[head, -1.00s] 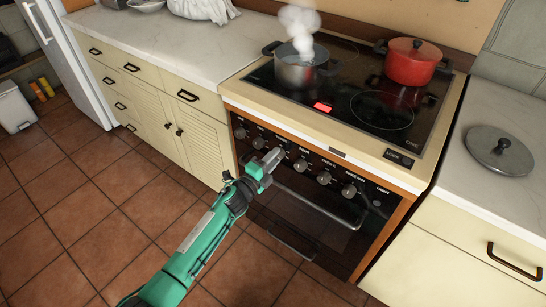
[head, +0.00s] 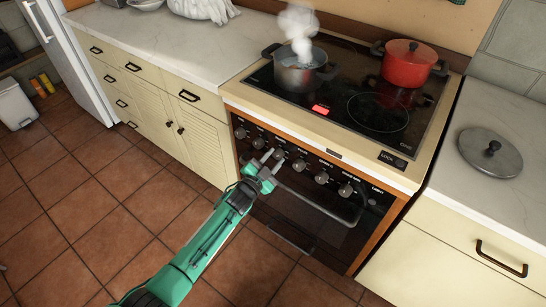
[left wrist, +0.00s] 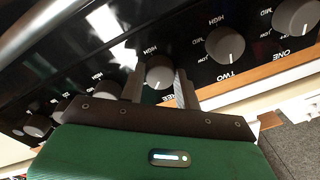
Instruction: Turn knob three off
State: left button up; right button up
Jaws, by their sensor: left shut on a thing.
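Knob three (left wrist: 160,72) is a round grey knob on the oven's black front panel, between the fingers of my left gripper (left wrist: 159,88) in the left wrist view. The gripper is shut on it, one finger on each side. Its label is partly covered by the gripper, and its exact pointer setting is hard to read. In the head view my left gripper (head: 269,162) reaches the panel at knob three (head: 279,153). Knob two (left wrist: 225,45) and knob one (left wrist: 296,17) are to the right in the wrist view. My right gripper is not in view.
A steaming steel pot (head: 302,78) and a red lidded pot (head: 410,62) stand on the black hob, where a red light (head: 320,108) glows. The oven handle (head: 320,207) runs just below the knobs. A lid (head: 490,152) lies on the right counter.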

pick_arm(q)
jog(key=shift+n, duration=1)
jog(key=shift+n+p, duration=0.4)
jog(key=shift+n, duration=0.2)
jog(key=n+p, duration=0.1)
jog(key=n, duration=0.3)
jog(key=shift+s+f+n+y, duration=0.1)
jog(key=shift+n+y, duration=0.3)
jog(key=shift+n, duration=0.8)
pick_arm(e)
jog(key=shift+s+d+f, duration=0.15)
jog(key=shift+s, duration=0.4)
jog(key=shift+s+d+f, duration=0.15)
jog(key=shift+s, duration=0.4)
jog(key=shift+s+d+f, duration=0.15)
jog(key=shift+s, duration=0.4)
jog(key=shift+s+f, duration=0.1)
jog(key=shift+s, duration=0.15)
pick_arm(q)
jog(key=o, duration=1)
jog(key=shift+c, duration=0.2)
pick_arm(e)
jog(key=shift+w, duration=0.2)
